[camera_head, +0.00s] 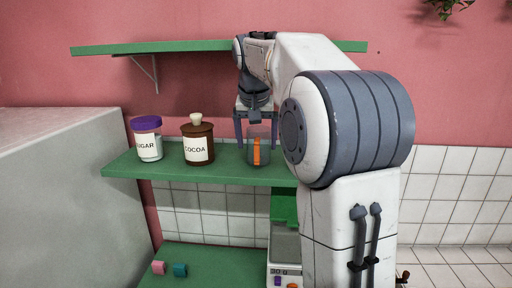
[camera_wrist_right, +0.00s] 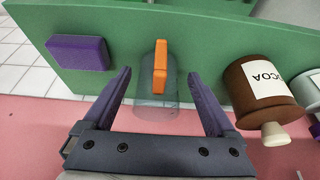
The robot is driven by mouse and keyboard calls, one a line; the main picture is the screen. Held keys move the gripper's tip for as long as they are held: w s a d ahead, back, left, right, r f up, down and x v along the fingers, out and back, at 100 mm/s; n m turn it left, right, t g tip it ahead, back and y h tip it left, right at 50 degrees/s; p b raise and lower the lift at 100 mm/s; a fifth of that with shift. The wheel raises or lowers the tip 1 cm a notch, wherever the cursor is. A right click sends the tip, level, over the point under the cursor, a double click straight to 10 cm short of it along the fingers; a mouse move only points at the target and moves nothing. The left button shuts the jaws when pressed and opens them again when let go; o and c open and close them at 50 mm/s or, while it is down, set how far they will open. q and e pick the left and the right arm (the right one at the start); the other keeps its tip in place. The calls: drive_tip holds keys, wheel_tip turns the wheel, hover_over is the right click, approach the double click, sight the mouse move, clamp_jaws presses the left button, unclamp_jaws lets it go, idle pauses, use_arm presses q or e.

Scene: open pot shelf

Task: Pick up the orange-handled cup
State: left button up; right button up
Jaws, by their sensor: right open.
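The orange-handled cup (camera_head: 264,133) is a clear, see-through cup standing upright on the green middle shelf, its orange handle facing me. In the right wrist view, the cup (camera_wrist_right: 152,112) shows between the two fingers, with its handle (camera_wrist_right: 160,68) pointing up in the picture. My right gripper (camera_head: 256,138) is open and points down over the cup, one finger at each side. It also shows in the wrist view (camera_wrist_right: 161,75), with gaps between the fingers and the cup. I cannot tell whether any finger touches it. My left gripper is not in view.
A brown cocoa jar (camera_head: 198,133) and a purple-lidded sugar jar (camera_head: 148,124) stand left of the cup on the shelf (camera_head: 225,170). A purple block (camera_wrist_right: 78,53) lies on the cup's other side. The upper shelf (camera_head: 170,47) is above; scales (camera_head: 285,250) stand below.

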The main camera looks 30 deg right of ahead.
drive_tip(key=shift+p+x, duration=0.35)
drive_tip(key=shift+x, duration=1.55)
drive_tip(key=shift+s, duration=0.2)
clamp_jaws()
drive_tip(key=shift+r, duration=0.1)
